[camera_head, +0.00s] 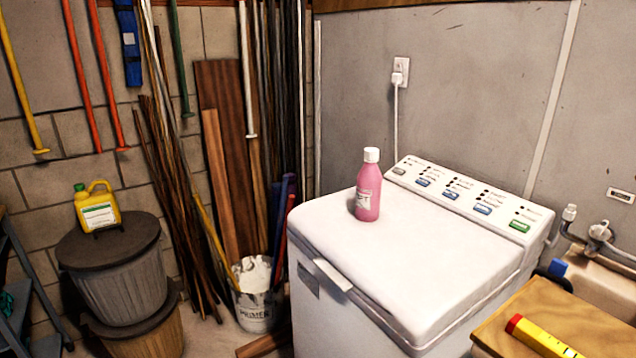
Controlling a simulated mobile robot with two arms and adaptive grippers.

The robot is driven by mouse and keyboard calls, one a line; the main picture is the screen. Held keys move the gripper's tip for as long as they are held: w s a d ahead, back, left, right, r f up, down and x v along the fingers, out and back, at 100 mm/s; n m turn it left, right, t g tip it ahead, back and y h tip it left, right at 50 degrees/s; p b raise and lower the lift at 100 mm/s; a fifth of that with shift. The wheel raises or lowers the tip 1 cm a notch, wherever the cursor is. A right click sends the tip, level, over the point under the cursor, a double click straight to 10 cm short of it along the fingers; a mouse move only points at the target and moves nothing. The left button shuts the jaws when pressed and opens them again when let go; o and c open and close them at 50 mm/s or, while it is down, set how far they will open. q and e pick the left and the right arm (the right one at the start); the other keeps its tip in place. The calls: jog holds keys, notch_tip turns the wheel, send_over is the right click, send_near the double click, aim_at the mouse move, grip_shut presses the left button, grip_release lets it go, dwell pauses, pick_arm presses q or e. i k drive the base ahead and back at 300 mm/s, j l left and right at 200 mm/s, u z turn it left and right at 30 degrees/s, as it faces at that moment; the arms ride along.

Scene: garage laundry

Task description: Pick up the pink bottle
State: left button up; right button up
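The pink bottle (368,192) has a white cap and a pale label. It stands upright on the white lid of the washing machine (420,262), near the lid's back left, in front of the control panel. Nothing touches it. Neither of my grippers shows in the head view.
A yellow jug (97,208) stands on a lidded bin (110,280) at left. A primer bucket (255,300) and leaning boards and poles stand left of the washer. A wooden surface (590,325) with a yellow-red tube (540,338) is at front right. The lid around the bottle is clear.

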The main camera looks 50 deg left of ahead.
aim_at(368, 180)
jog(key=k+u, duration=0.15)
jog(key=u, duration=1)
